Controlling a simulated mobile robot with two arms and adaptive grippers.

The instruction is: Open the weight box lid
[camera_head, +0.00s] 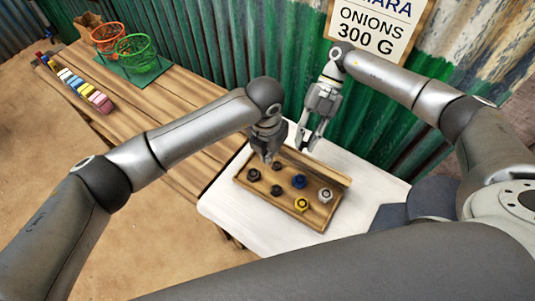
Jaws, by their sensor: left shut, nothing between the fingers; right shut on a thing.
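The wooden weight box (272,199) stands on a white table top, and its weights show inside. Its lid (322,168) is raised along the back side, away from the weights. Inside are several knobbed weights: dark ones, a blue one (298,181), a yellow one (301,205) and a silver one (325,197). My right gripper (305,147) is at the upper left end of the lid and shut on it; the exact contact is small in view. My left gripper (268,159) is shut and empty, just above the box's back left corner, partly hiding it.
A wooden bench (165,105) to the left carries a row of coloured blocks (85,88), an orange basket (108,38) and a green basket (135,55). A green corrugated wall with an onions sign (378,25) stands close behind. The white table (235,212) has bare room around the box.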

